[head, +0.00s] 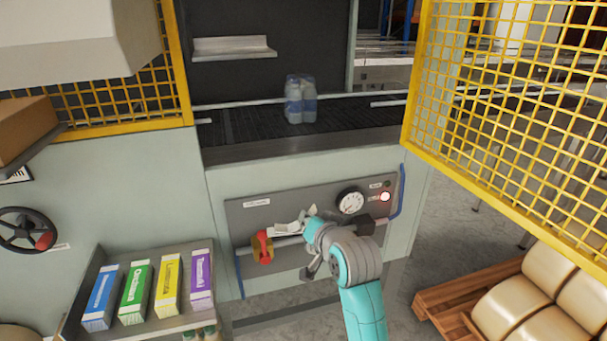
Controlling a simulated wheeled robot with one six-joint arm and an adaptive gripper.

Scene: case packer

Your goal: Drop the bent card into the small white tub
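My arm reaches up from the bottom to the grey control panel (330,205) below the conveyor. My gripper (306,218) is at the panel, small and largely hidden by my own wrist; I cannot tell whether its fingers are open or shut. A pale, angled piece that looks like the bent card (288,226) shows just left of my wrist, above the pipe and right of the red valve handle (263,248). I cannot tell whether my gripper touches it. I cannot make out the small white tub in this view.
The panel carries a gauge (351,201) and a lit red lamp (385,197). A rack (165,327) with several coloured cartons stands at lower left. A yellow mesh guard (520,110) and a pallet (440,300) with sacks are at right. A bottle pack (300,100) sits on the conveyor.

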